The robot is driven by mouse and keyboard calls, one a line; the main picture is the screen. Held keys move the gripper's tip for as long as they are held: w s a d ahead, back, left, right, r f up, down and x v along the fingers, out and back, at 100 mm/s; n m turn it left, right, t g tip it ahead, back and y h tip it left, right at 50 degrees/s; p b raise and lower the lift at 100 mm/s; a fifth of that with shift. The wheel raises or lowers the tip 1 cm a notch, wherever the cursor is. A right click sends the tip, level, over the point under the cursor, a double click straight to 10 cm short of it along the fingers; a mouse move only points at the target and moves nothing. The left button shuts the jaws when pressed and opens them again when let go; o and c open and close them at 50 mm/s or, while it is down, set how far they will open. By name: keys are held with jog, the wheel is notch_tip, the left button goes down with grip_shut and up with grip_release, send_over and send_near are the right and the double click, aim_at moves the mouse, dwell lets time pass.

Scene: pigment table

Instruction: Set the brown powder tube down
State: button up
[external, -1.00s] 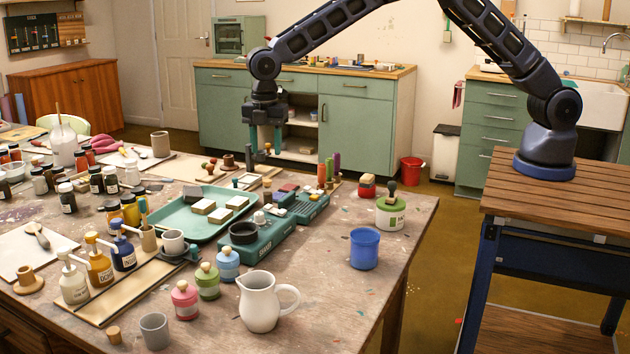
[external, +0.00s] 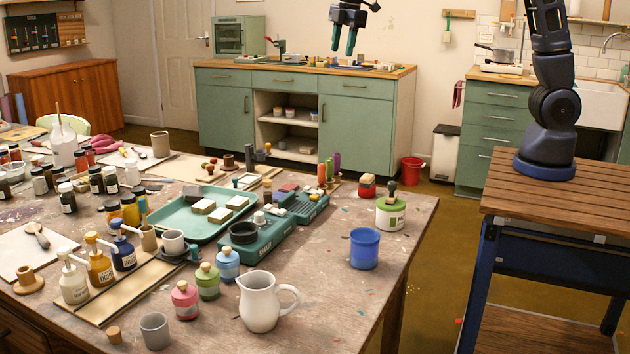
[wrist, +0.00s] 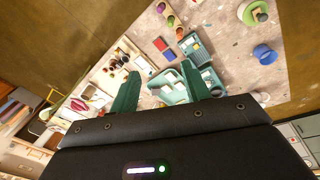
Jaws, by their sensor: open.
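My gripper (external: 343,47) is open and empty, raised high at the top of the external view, well clear of the worktable. In the wrist view its two green fingers (wrist: 160,78) are spread, with nothing between them. An orange-brown tube (external: 321,175) stands upright on the table beside a green tube (external: 329,168) and a purple tube (external: 337,161). It also shows in the wrist view (wrist: 181,33). I cannot tell for sure that this is the brown powder tube. A grey upright piece (external: 249,157) stands at the table's far edge.
The worktable (external: 330,290) is crowded with a green tray (external: 165,222), several bottles, pots and a white jug (external: 262,302). Bare tabletop lies around the blue cup.

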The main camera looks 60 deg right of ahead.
jog(key=s+d+r+m+t, duration=0.1)
jog(key=s+d+r+m, duration=0.2)
jog(key=s+d, duration=0.55)
jog(key=s+d+r+m, duration=0.35)
jog(key=s+d, duration=0.35)
jog(key=s, duration=0.3)
jog(key=s+d+f+m+t, duration=0.1)
jog(key=s+d+f+m, duration=0.1)
jog(key=s, duration=0.7)
jog(key=s+d+f+m, duration=0.2)
jog(key=s+d+m, duration=0.2)
jog(key=s+d, duration=0.2)
jog(key=s, duration=0.2)
jog(key=shift+s+f+t, duration=0.2)
jog(key=shift+s+t, duration=0.2)
